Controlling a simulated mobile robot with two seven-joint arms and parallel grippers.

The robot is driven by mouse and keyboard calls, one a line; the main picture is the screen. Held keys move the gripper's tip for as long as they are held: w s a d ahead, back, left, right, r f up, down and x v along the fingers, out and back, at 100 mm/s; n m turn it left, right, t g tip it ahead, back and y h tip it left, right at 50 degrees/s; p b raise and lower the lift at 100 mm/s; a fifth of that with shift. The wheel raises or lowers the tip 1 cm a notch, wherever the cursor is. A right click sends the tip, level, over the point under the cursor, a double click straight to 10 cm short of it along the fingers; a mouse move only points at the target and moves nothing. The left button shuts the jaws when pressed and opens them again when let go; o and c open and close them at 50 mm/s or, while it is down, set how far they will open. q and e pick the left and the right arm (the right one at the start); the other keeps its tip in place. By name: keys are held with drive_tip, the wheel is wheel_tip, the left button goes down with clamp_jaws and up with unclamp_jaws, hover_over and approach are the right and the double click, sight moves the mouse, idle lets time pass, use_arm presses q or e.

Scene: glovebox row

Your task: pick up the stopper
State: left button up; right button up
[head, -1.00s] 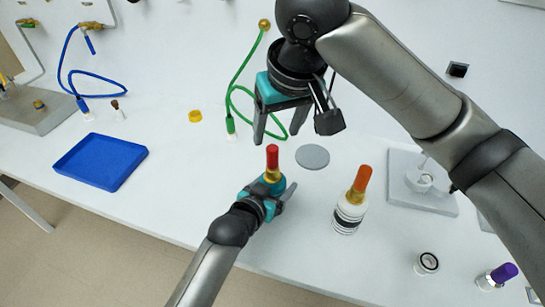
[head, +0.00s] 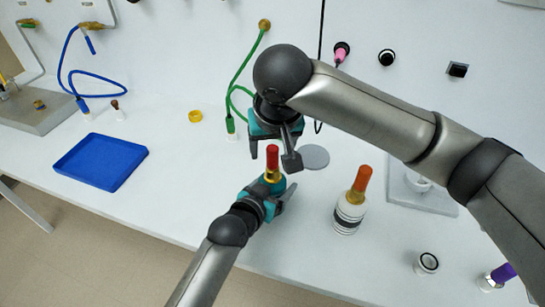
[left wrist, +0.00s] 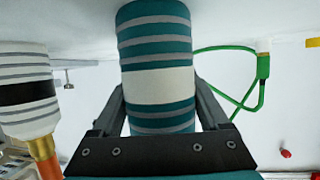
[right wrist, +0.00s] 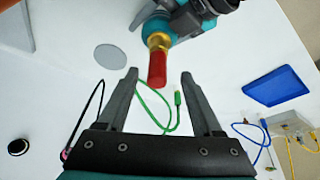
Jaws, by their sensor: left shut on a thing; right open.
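The red stopper (head: 272,157) sits upright on the gold neck of a teal bottle (head: 276,184). The left wrist view shows this bottle's grey-striped body with a pale band (left wrist: 157,88). My left gripper (head: 266,198) is shut around the bottle; its fingers lie on both sides. My right gripper (head: 273,160) is open just above and around the stopper's top. In the right wrist view the red stopper (right wrist: 157,68) shows between the open fingertips, nearer the left finger. Whether a finger touches it I cannot tell.
A white striped bottle with an orange top (head: 361,180) stands to the right. A grey disc (head: 314,157) lies behind. A blue tray (head: 100,162) is at the left, and a purple-capped item (head: 503,273) at the far right. A green hose (head: 240,85) hangs at the wall.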

sight(273, 151)
drive_tip(key=x, duration=0.4)
drive_tip(key=shift+d, duration=0.25)
clamp_jaws()
idle(0.4)
